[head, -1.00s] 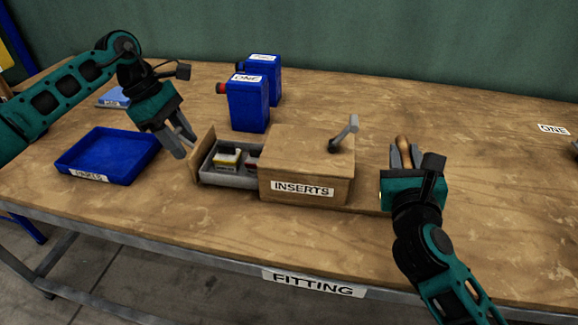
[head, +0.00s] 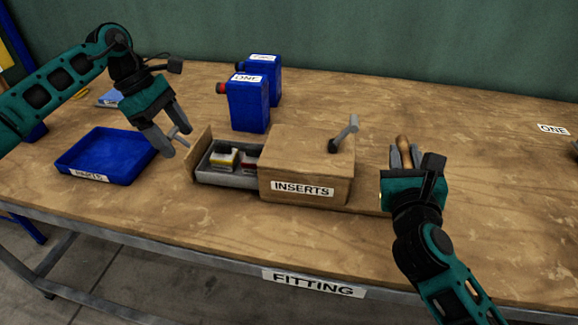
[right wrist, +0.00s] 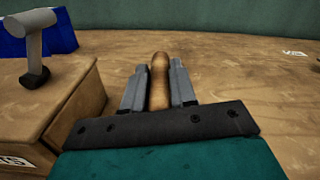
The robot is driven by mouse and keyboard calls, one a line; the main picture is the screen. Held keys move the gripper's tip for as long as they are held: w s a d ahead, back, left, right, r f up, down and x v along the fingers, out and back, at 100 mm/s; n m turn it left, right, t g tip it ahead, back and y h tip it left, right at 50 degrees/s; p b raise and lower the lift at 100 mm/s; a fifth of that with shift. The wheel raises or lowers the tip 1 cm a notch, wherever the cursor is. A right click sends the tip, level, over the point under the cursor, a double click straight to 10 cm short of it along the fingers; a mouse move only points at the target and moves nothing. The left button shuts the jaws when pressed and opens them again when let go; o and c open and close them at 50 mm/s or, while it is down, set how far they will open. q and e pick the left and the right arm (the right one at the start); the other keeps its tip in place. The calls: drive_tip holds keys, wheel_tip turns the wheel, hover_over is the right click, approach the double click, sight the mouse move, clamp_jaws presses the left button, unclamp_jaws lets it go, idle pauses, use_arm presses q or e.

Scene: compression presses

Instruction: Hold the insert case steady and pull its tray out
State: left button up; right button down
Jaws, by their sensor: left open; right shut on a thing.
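The insert case (head: 305,160) is a wooden box labelled INSERTS, mid-table in the head view. Its grey tray (head: 225,178) stands pulled out of the left side, behind a wooden front panel (head: 197,158), with small boxes inside. My left gripper (head: 178,147) is open and empty, just left of the panel, by a small grey handle (head: 176,132). My right gripper (head: 404,158) is shut on an upright wooden peg (head: 403,143) right of the case. The peg also shows between the fingers in the right wrist view (right wrist: 160,78). Its foot is hidden.
A grey lever (head: 346,132) stands up from the case top. A blue parts tray (head: 108,158) lies to the left. Two blue containers, the nearer labelled ONE (head: 248,108), stand behind the case. The table right of my right gripper is mostly clear.

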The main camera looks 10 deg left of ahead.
use_arm(q)
drive_tip(key=v, duration=1)
drive_tip(key=shift+r, duration=0.4)
drive_tip(key=shift+a, duration=0.15)
use_arm(e)
drive_tip(key=c, duration=0.8)
unclamp_jaws()
drive_tip(key=shift+s, duration=0.1)
